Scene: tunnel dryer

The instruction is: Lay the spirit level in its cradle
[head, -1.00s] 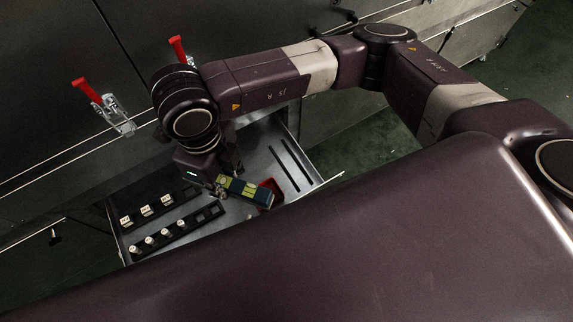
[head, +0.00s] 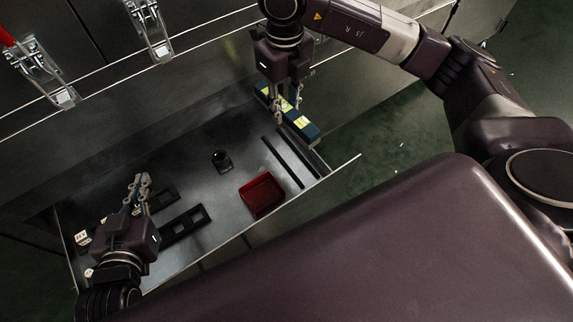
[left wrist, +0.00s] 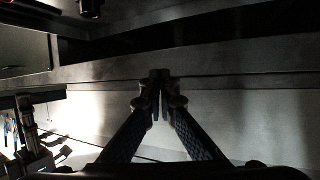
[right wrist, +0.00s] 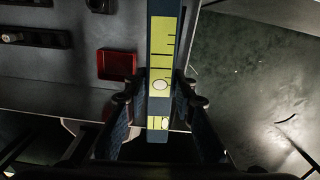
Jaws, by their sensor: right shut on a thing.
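The spirit level is a dark blue bar with yellow-green faces (head: 306,127). My right gripper (head: 287,112) is shut on it and holds it above the back right end of the open drawer. In the right wrist view the level (right wrist: 161,60) runs lengthwise between the fingers (right wrist: 160,95). Two long dark parallel strips (head: 284,160) lie at the drawer's right end, below the level; I cannot tell for sure that they are the cradle. My left gripper (head: 139,184) is over the drawer's left part, its fingertips together and empty in the left wrist view (left wrist: 160,76).
A red tray (head: 262,194) and a small black round holder (head: 222,161) stand in the drawer (head: 205,190). Dark racks (head: 186,224) lie at the left, partly hidden by my left arm. Metal toggle clamps (head: 150,30) sit on the cabinet front behind.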

